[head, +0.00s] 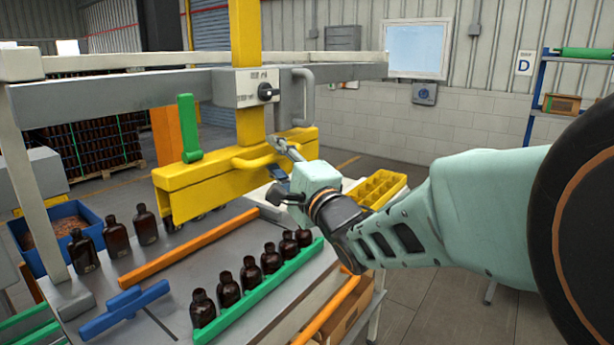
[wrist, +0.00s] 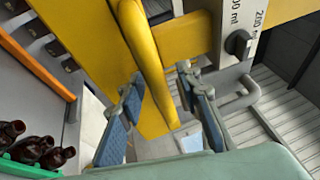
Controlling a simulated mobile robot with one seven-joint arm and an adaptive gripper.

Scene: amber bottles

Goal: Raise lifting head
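The yellow lifting head (head: 190,192) hangs on a yellow upright post (head: 245,40) above the bottle table. A curved yellow handle (head: 250,163) sticks out from its front. My gripper (head: 287,152) is at the right end of this handle. In the wrist view, my gripper (wrist: 159,76) is open, its two blue-padded fingers apart. The yellow handle (wrist: 146,50) runs between the fingers there; I cannot tell whether either touches it. Dark bottle tops show just under the lifting head, mostly hidden by it.
Amber bottles (head: 228,290) stand in a row along a green rail (head: 262,290). More bottles (head: 117,237) stand at the left. A control box with a black knob (head: 264,92), a grey crossbeam (head: 110,97) and a grey bracket (head: 304,95) are near my gripper. A yellow crate (head: 378,188) is behind.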

